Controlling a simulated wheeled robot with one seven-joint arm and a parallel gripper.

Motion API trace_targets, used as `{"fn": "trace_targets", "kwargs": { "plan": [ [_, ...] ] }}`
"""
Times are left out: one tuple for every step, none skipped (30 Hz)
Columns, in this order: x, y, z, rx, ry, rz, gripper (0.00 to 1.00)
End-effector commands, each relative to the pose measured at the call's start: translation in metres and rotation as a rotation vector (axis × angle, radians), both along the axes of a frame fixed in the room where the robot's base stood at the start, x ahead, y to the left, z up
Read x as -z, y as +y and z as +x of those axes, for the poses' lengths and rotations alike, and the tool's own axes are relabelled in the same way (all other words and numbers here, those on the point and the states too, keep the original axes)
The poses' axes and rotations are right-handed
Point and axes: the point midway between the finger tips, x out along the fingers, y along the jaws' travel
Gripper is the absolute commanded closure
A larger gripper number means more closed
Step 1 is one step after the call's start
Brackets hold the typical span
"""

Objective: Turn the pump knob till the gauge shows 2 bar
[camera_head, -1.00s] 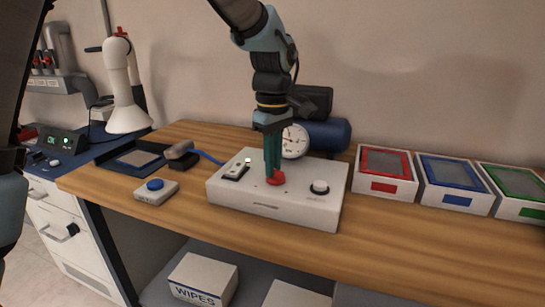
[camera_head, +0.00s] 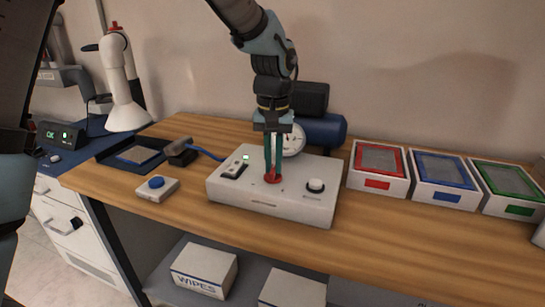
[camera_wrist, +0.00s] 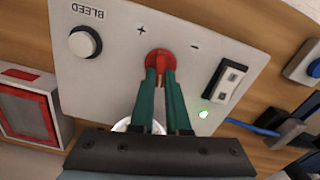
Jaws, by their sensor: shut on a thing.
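The red pump knob (camera_head: 272,179) stands on top of the white pump box (camera_head: 222,195), between plus and minus marks that show in the wrist view. My gripper (camera_head: 273,172) points straight down with its green fingers shut on the knob; the wrist view also shows the red knob (camera_wrist: 158,56) between the fingertips (camera_wrist: 160,72). The round white gauge (camera_head: 296,139) stands behind the box. My fingers and wrist cover part of its face, and its needle and reading cannot be made out.
A white BLEED button (camera_head: 316,185) sits right of the knob, and a switch (camera_head: 235,168) with a lit green lamp sits left. A blue-topped button box (camera_head: 155,186) is further left. Red, blue and green trays (camera_head: 372,184) stand at the right. The front table strip is clear.

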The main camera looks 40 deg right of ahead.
Motion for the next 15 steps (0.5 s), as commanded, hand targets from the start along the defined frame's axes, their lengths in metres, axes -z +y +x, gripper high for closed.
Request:
{"fn": "trace_targets", "kwargs": {
  "plan": [
    [-0.0024, -0.0005, 0.0001, 0.042, 0.000, -0.001, 1.00],
    [-0.0024, -0.0006, -0.0001, 0.070, 0.000, -0.001, 1.00],
    [-0.0023, -0.0008, -0.0002, 0.108, -0.001, -0.001, 1.00],
    [-0.0023, -0.0009, -0.0004, 0.138, -0.001, -0.001, 1.00],
    [-0.0023, -0.0011, -0.0006, 0.167, -0.001, -0.001, 1.00],
    [-0.0024, -0.0013, -0.0011, 0.205, -0.001, -0.001, 1.00],
    [-0.0025, -0.0014, -0.0013, 0.233, 0.000, 0.000, 1.00],
    [-0.0026, -0.0015, -0.0014, 0.260, 0.000, 0.000, 1.00],
    [-0.0027, -0.0016, -0.0014, 0.298, -0.001, -0.001, 1.00],
    [-0.0027, -0.0018, -0.0015, 0.326, -0.001, -0.001, 1.00],
    [-0.0028, -0.0018, -0.0017, 0.355, -0.001, -0.001, 1.00],
    [-0.0028, -0.0023, -0.0021, 0.394, -0.001, -0.002, 1.00],
    [-0.0028, -0.0024, -0.0026, 0.423, -0.001, -0.002, 1.00],
    [-0.0027, -0.0025, -0.0028, 0.452, -0.001, -0.002, 1.00],
    [-0.0026, -0.0026, -0.0031, 0.489, 0.000, -0.002, 1.00]
  ]
}}
